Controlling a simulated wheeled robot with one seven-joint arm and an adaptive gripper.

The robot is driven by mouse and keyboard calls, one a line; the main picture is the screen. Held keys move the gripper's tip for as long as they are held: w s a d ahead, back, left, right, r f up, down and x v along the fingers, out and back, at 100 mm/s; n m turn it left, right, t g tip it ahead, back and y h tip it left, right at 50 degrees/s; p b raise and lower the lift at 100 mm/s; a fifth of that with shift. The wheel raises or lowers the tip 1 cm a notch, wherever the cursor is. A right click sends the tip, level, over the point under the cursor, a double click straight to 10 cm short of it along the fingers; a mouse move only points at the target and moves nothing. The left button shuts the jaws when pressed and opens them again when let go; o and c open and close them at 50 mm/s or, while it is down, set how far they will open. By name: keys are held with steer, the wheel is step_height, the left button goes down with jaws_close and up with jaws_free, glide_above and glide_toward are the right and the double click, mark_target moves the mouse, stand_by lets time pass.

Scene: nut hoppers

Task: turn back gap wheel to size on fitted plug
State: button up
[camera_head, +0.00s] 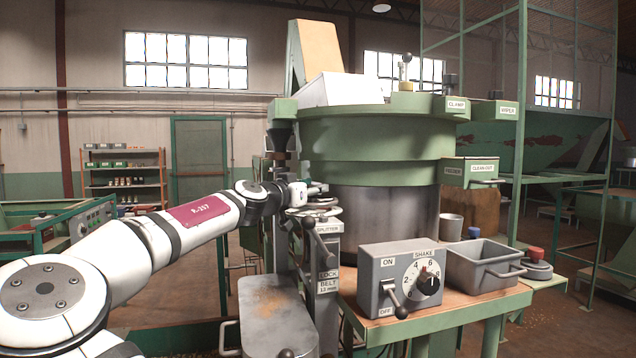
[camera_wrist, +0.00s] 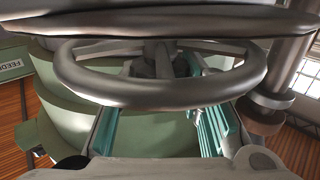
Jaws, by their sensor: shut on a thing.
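A grey metal handwheel, the gap wheel (camera_head: 325,212), sits on the splitter just left of the big green and grey hopper. In the wrist view its round rim (camera_wrist: 160,104) crosses the picture, with hub and spokes behind it. My gripper (camera_head: 316,189) is at the wheel, reaching in from the left. In the wrist view its teal fingers stand on either side of the hub, partly behind the rim. It is shut on the wheel, though the contact is partly hidden. I cannot make out the fitted plug in either view.
A SHAKE switch box (camera_head: 402,280) and a grey bin (camera_head: 487,268) stand on the bench at right. A flat metal lid (camera_head: 272,312) is at front.

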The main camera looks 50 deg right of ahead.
steer(key=shift+s+r+n+t+p, duration=0.1)
steer(key=shift+s+n+t+p, duration=0.1)
steer(key=shift+n+t+p, duration=0.5)
steer(key=shift+w, duration=0.15)
steer(key=o, duration=1.2)
steer(key=shift+c, duration=0.2)
steer(key=v, duration=1.2)
steer(key=shift+s, duration=0.2)
steer(key=shift+d, duration=0.1)
